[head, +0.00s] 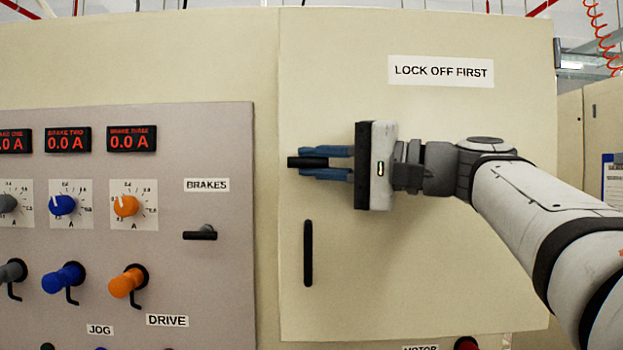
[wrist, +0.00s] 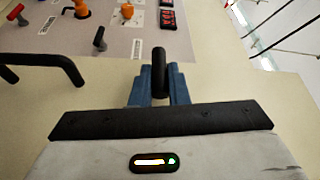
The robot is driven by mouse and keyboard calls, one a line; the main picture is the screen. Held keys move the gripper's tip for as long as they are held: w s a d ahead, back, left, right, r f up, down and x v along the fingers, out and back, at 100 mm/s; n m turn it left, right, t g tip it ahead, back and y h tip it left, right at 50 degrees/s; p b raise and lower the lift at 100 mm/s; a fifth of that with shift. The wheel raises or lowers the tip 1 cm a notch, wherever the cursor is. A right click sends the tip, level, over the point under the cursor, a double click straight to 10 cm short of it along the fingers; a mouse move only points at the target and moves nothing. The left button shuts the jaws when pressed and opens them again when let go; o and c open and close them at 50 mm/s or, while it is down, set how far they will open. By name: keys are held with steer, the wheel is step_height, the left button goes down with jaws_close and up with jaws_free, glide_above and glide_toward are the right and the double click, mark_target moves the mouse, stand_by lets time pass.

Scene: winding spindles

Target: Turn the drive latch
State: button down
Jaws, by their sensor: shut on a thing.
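The drive latch (head: 305,162), a short black bar, is on the cream cabinet door near its left edge and lies about level in the head view. My gripper (head: 330,163) reaches it from the right, with one blue finger above and one below. It is shut on the latch. In the wrist view the latch (wrist: 159,70) stands between the two blue fingers (wrist: 159,87), its tip reaching past them. The part of the latch between the fingers is partly hidden.
A vertical black door handle (head: 308,253) is just below my gripper. The grey control panel (head: 215,130), with knobs and a BRAKES handle (head: 200,233), is to the left. A LOCK OFF FIRST label (head: 441,72) is above right. The lower door is clear.

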mark_target(331, 164)
stand_by(0.5)
steer(key=c, duration=1.4)
jaws_free()
steer(key=shift+d, duration=0.1)
steer(key=shift+b+v, duration=0.55)
steer(key=shift+v, duration=3.25)
steer(key=shift+f, duration=0.2)
